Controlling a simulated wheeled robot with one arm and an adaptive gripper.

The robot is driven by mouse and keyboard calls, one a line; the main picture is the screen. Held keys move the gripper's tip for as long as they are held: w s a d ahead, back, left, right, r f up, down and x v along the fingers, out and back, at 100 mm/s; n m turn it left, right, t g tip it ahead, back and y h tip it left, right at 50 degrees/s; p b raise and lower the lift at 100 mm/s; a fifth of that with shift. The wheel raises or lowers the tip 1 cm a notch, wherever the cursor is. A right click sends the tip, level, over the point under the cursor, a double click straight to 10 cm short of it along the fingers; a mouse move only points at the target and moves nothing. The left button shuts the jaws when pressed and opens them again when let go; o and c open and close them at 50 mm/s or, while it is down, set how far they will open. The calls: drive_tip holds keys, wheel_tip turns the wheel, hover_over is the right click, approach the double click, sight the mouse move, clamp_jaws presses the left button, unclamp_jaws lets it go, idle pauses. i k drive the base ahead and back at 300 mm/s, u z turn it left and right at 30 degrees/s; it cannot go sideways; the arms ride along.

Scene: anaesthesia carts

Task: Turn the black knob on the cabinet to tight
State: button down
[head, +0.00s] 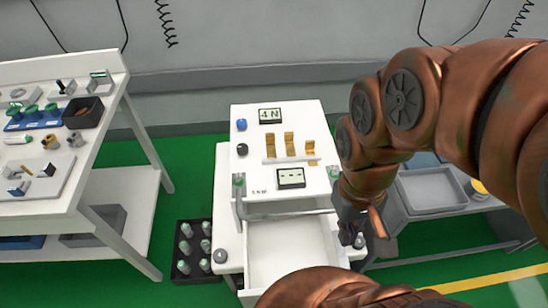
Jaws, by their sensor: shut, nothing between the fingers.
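The white cabinet (315,113) stands in the middle of the head view, with small displays on its top and an open white drawer at its front. The black knob (242,149) is on the left part of the cabinet top, just below a blue knob (241,125). Its setting is too small to read. My gripper (360,240) is shut and empty, low at the right front of the cabinet, beside the open drawer. It is well away from the black knob and does not touch it. My copper-coloured arm hides the cabinet's right side.
Brass pieces (290,145) stand on the cabinet top, right of the knobs. The open drawer (285,250) juts forward. A black crate of bottles (191,250) sits on the floor at left. A white bench (70,200) is far left; a grey tray (432,190) is at right.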

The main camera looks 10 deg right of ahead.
sight(242, 148)
drive_tip(key=u, duration=0.45)
drive_tip(key=k, duration=1.1)
drive_tip(key=u, duration=1.6)
drive_tip(key=i, duration=0.75)
drive_tip(key=z, duration=0.55)
drive_tip(key=i, duration=0.5)
drive_tip(key=z, duration=0.45)
